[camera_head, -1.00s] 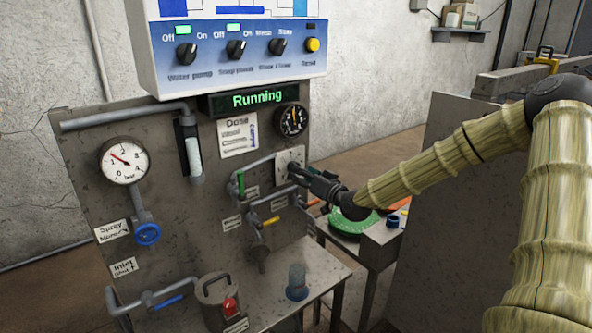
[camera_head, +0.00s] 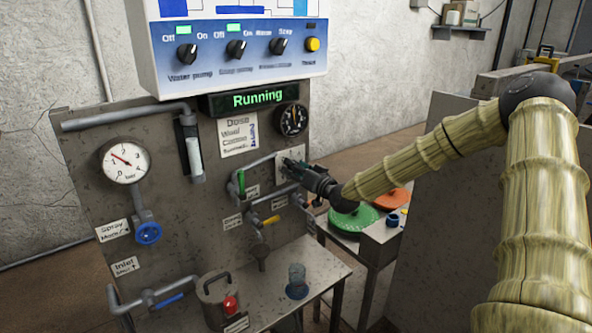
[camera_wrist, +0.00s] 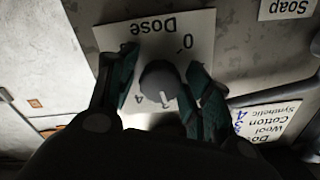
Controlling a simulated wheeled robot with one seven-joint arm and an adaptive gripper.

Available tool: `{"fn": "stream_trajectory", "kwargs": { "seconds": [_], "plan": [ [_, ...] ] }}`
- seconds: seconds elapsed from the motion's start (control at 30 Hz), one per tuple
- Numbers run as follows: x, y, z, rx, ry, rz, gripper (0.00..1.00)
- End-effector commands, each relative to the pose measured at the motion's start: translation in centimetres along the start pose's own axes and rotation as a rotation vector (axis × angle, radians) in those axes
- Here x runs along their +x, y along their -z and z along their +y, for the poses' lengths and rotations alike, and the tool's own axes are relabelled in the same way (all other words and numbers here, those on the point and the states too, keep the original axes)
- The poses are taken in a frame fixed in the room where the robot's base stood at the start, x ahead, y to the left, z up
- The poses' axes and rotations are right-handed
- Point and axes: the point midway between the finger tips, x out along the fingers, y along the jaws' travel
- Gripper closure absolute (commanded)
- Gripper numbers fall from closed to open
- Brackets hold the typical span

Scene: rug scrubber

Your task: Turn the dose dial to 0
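The dose dial is a round grey knob (camera_wrist: 158,82) with a white pointer mark, in the middle of a white "Dose" plate (camera_wrist: 113,37). In the wrist view the plate appears upside down, with 0 at the upper right of the knob and 4 at its lower left. The pointer slants to the picture's bottom, away from the 0. My gripper (camera_wrist: 163,62) has one finger on each side of the knob, with narrow gaps visible; contact cannot be told. In the head view my gripper (camera_head: 288,167) is at the plate (camera_head: 291,154) and hides the knob.
Pipes with a green-handled valve (camera_head: 241,182) and a yellow-handled valve (camera_head: 271,220) lie left of and below the dial. A black gauge (camera_head: 292,120) sits above it, under the "Running" display (camera_head: 257,99). A glass (camera_head: 297,281) stands on the shelf below.

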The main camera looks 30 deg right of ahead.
Motion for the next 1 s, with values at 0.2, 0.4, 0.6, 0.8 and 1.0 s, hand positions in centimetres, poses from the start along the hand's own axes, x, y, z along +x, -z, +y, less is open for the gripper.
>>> {"fn": "stream_trajectory", "kwargs": {
  "seconds": [0.2,0.4,0.6,0.8,1.0],
  "plan": [
    [-0.01,0.01,0.03,0.000,0.000,0.000,0.88],
    [-0.01,-0.02,0.05,-0.012,-0.001,0.000,0.87],
    [0.02,-0.05,0.07,-0.080,0.000,0.001,0.87],
    [0.03,-0.15,0.15,-0.221,0.000,0.000,0.87],
    [0.04,-0.20,0.22,-0.407,0.000,0.000,0.87]
  ]
}}
